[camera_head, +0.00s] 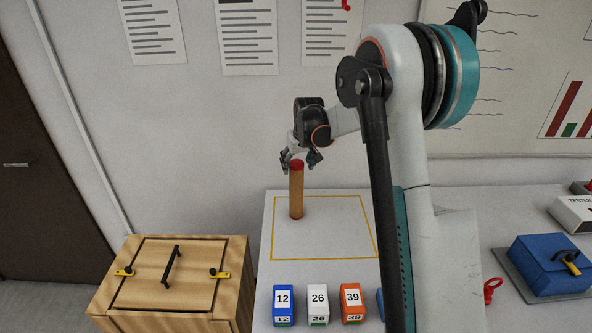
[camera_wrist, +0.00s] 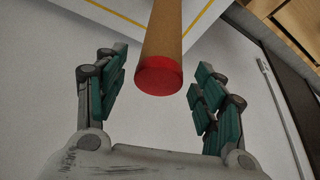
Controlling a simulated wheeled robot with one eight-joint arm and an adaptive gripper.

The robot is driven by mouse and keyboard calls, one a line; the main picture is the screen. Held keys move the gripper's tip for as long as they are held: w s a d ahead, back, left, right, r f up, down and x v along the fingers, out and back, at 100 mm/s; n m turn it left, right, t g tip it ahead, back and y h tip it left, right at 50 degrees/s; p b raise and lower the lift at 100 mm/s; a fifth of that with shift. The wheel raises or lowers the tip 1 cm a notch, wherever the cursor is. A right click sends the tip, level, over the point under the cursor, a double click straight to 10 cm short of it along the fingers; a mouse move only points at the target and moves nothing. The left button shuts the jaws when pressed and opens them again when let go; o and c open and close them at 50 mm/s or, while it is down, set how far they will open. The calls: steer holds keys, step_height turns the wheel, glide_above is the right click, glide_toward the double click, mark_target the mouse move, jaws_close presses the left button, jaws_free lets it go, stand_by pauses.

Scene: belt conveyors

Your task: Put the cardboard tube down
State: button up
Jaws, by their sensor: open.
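The cardboard tube (camera_head: 296,192) is brown with a red end cap. In the head view it stands upright on the white table, inside the yellow outlined square (camera_head: 355,224) near its left side. In the wrist view the tube (camera_wrist: 164,38) shows its red end toward the camera, between the two fingers. My gripper (camera_head: 301,160) is at the top of the tube. In the wrist view my gripper (camera_wrist: 160,92) is open, with a gap on each side of the tube. Neither finger touches it there.
A wooden box (camera_head: 150,280) with a black handle stands at the left. Blue (camera_head: 283,305), white (camera_head: 317,305) and orange (camera_head: 352,304) numbered blocks line the front. A blue case (camera_head: 548,268) is at the right. The wall is close behind. Most of the outlined square is bare.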

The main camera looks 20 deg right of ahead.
steer(key=v, duration=0.4)
steer(key=shift+r, duration=0.25)
steer(key=s+a+r+t, duration=0.1)
steer(key=s+a+r, duration=0.45)
steer(key=s, duration=0.45)
steer(key=s+a+r, duration=0.4)
steer(key=s+r, duration=0.2)
steer(key=s, duration=0.3)
steer(key=s+a+f, duration=0.1)
steer(key=s+a, duration=0.2)
steer(key=s, duration=0.7)
steer(key=s+a+f+n+t, duration=0.1)
steer(key=s+a+f, duration=0.1)
steer(key=s, duration=0.8)
steer(key=shift+s+a+f+t+y, duration=0.15)
steer(key=shift+a+f+t+y, duration=0.15)
steer(key=shift+a, duration=0.15)
